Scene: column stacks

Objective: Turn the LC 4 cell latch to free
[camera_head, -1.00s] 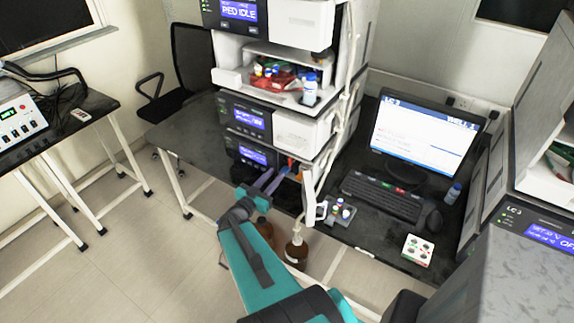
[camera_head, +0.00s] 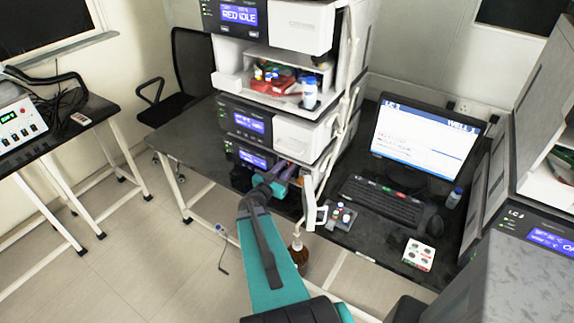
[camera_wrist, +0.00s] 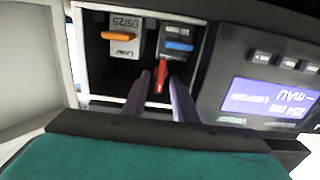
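My gripper (camera_head: 288,174) is at the open bay low in the middle instrument stack. In the wrist view its two purple fingers (camera_wrist: 162,85) stand apart, one on each side of a red lever (camera_wrist: 162,76). A narrow gap seems to show beside the lever. The red lever is the likely latch, but no LC 4 mark is readable. A grey unit with a blue bar (camera_wrist: 179,46) sits just behind the lever. A labelled white unit with an orange bar (camera_wrist: 118,36) is beside it. In the head view my arm and fingers hide most of the bay.
A white open door panel (camera_wrist: 28,70) borders the bay, with a blue display (camera_wrist: 268,100) on its other side. In the head view a white handle (camera_head: 311,212) and a small dark block with knobs (camera_head: 341,217) are near. A brown bottle (camera_head: 299,254) stands below.

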